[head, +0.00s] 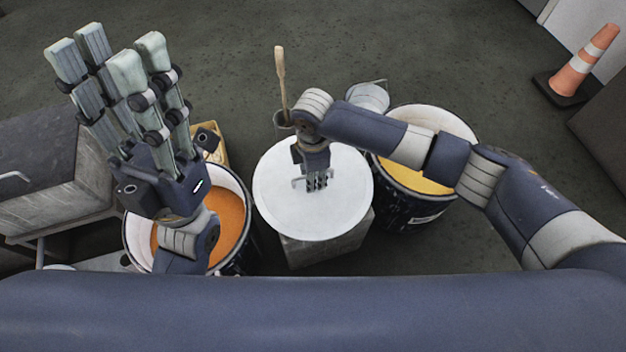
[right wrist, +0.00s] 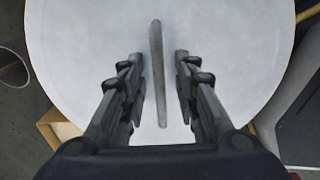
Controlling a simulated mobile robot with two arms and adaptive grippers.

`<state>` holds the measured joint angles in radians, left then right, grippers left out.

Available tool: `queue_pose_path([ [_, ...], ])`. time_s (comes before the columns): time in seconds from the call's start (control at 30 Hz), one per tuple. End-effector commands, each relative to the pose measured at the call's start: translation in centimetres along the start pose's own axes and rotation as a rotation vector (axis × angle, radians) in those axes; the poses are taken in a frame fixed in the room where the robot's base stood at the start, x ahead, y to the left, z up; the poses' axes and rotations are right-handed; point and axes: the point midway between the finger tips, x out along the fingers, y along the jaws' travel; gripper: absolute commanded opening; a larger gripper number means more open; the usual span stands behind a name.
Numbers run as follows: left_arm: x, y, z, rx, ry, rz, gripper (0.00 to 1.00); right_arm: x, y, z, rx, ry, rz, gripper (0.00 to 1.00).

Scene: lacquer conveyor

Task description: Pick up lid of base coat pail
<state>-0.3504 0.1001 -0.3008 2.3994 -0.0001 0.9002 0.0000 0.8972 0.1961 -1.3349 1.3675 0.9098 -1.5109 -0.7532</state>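A round white lid (head: 285,215) lies flat over a grey block-like stand (head: 330,247) between two pails; it fills most of the right wrist view (right wrist: 80,60). A bar handle (right wrist: 157,75) runs across the lid. My right gripper (head: 316,184) points down over the lid. In the right wrist view its fingers (right wrist: 157,72) are apart, one set on each side of the handle, with gaps showing; contact is not visible. My left gripper (head: 108,58) is raised at the left, fingers up, open and empty, partly hiding the pail of orange paint (head: 228,218).
A pail of yellow paint (head: 420,208) stands to the right, partly behind my right arm. A wooden stick (head: 281,75) stands upright behind my right wrist. A grey cabinet (head: 50,160) is at the left. A traffic cone (head: 585,65) stands far right. The floor behind is clear.

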Motion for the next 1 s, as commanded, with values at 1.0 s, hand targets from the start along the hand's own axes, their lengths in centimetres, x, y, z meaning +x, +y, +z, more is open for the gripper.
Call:
queue_pose_path([
  [1.0, 0.00, -0.02, -0.02, 0.001, 0.000, 0.000, 0.40, -0.04, 0.06, -0.04, 0.000, 0.001, 0.002, 0.00],
])
